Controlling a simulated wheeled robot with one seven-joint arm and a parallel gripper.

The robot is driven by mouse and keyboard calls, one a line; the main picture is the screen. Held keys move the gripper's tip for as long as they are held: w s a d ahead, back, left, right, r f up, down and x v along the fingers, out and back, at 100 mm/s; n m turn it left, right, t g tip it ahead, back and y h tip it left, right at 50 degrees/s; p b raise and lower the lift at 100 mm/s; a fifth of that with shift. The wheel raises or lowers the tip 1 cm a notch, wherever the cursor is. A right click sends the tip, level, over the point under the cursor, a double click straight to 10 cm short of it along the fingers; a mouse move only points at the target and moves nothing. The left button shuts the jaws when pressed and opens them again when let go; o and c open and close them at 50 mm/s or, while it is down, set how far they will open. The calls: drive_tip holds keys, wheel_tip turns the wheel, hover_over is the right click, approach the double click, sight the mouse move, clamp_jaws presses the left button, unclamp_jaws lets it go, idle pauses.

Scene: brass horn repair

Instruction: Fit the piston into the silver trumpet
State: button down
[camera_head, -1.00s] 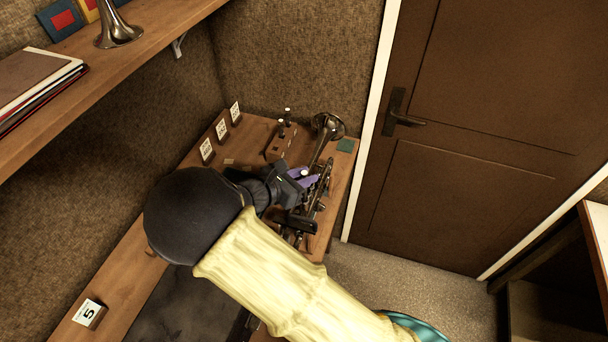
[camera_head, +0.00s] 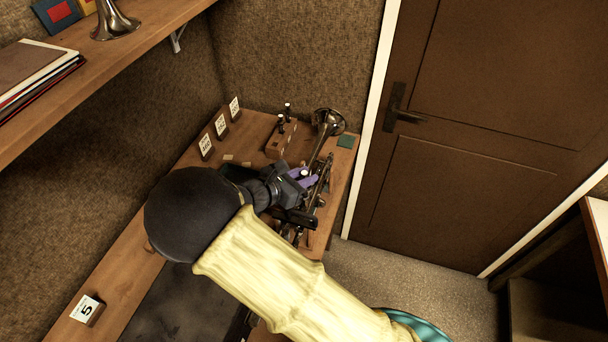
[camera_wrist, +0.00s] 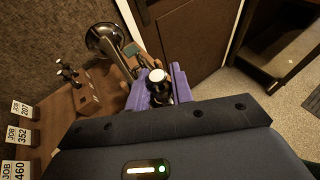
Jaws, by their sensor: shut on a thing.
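The silver trumpet (camera_head: 319,162) lies along the right end of the bench, its bell (camera_head: 328,121) towards the back wall. The bell also shows in the wrist view (camera_wrist: 104,40). My gripper (camera_head: 306,178) has purple fingers and is over the middle of the trumpet, by its valves. In the wrist view my gripper (camera_wrist: 160,92) is shut on the piston (camera_wrist: 157,76), which has a white round top and a dark body. The piston's lower end is hidden by the fingers. I cannot tell whether it is inside a valve casing.
A wooden block (camera_head: 279,144) with upright dark pistons stands left of the bell. Numbered job cards (camera_head: 220,125) stand along the wall. A green square (camera_head: 346,141) lies near the bell. A shelf (camera_head: 150,48) overhangs the left, and the door (camera_head: 465,130) is at the right.

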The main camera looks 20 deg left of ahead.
drive_tip(key=shift+f+b, duration=0.95)
drive_tip(key=shift+f, duration=0.65)
drive_tip(key=shift+r, duration=0.15)
drive_tip(key=shift+r+p, duration=2.85)
drive_tip(key=shift+r, duration=0.55)
drive_tip(key=shift+f+b, duration=0.65)
drive_tip(key=shift+f, duration=1.1)
idle(1.1)
